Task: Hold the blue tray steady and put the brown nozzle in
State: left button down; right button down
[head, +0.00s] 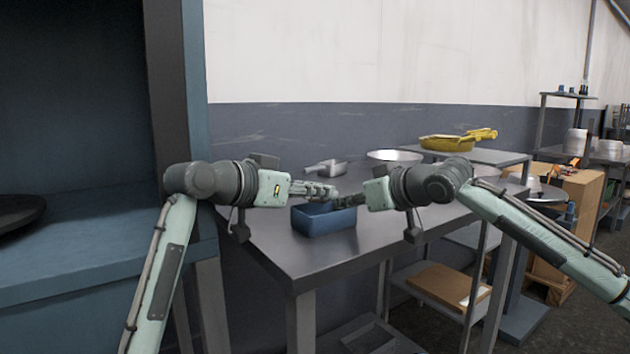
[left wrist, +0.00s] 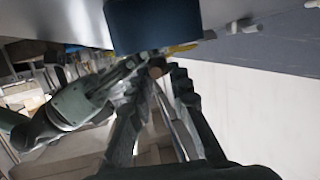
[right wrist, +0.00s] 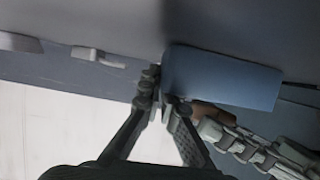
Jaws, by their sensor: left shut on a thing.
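The blue tray (head: 324,222) stands upright on the metal table; it also shows in the left wrist view (left wrist: 152,22) and the right wrist view (right wrist: 222,80). My left gripper (head: 328,191) is shut on the brown nozzle (left wrist: 156,70) and holds it near the tray's rim. The nozzle's end shows between the fingers, and brown also shows beside the tray in the right wrist view (right wrist: 214,113). My right gripper (head: 343,201) is at the tray's right end. Its fingertips (right wrist: 160,92) are close together at the tray's edge; whether they grip the wall is unclear.
The metal table (head: 285,258) is clear in front of the tray. A small grey scoop-like container (head: 325,168) and a round metal pan (head: 394,156) lie behind it. A yellow pan (head: 447,143) sits on a shelf to the right. A blue cabinet (head: 90,250) stands close on the left.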

pick_arm(q)
jog(key=shift+f, duration=0.3)
jog(key=shift+f, duration=0.35)
jog(key=c, duration=1.3)
grip_release()
jog(key=shift+c, duration=0.2)
notch_tip(320, 180, up, 10)
pick_arm(e)
jog(key=c, duration=1.6)
grip_release()
jog(key=shift+c, duration=0.2)
